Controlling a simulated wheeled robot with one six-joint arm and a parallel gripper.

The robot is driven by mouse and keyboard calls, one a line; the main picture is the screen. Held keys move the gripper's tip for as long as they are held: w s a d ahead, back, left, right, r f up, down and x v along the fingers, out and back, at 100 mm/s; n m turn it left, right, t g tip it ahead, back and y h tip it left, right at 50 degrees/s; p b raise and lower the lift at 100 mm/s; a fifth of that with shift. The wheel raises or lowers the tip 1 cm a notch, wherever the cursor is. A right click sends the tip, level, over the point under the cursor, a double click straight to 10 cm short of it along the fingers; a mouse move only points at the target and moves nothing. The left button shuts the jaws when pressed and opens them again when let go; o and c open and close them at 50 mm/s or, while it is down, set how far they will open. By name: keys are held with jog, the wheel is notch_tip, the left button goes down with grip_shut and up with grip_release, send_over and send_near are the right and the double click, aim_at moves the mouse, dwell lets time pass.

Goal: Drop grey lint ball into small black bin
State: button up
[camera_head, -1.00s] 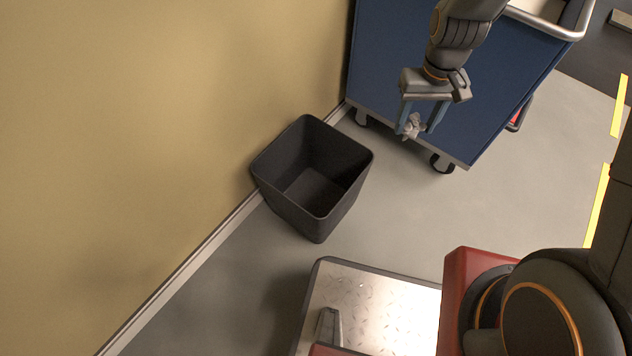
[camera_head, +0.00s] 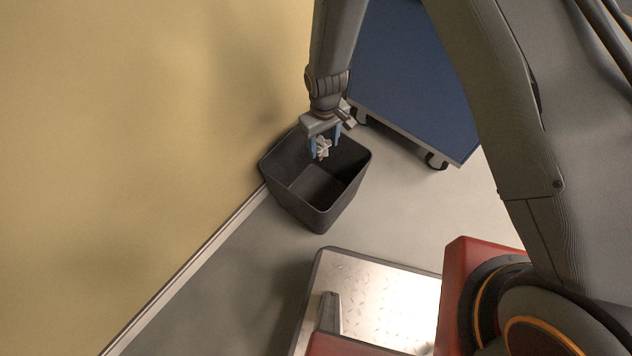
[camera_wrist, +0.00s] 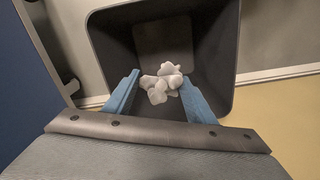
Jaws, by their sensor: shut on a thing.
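The grey lint ball (camera_head: 322,148) is a small, pale, lumpy clump held between the blue fingers of my gripper (camera_head: 325,146). In the wrist view the lint ball (camera_wrist: 161,83) sits between the fingertips of my gripper (camera_wrist: 158,88), with the bin behind it. The small black bin (camera_head: 277,181) stands upright on the floor against the wall, its top open. It also fills much of the wrist view (camera_wrist: 225,45). In the head view my gripper is over the far part of the bin's opening. The bin looks empty inside; my gripper hides part of its far rim.
A tan wall (camera_head: 130,150) with a light skirting board (camera_head: 190,275) runs along the left. A blue wheeled cart (camera_head: 415,85) stands behind and right of the bin. Grey floor (camera_head: 410,205) is clear to the bin's right.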

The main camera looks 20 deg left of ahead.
jog(key=shift+f+b, duration=1.55)
jog(key=shift+f, duration=0.7)
jog(key=o, duration=1.1)
jog(key=shift+r+p, duration=0.85)
jog(key=shift+r, duration=3.1)
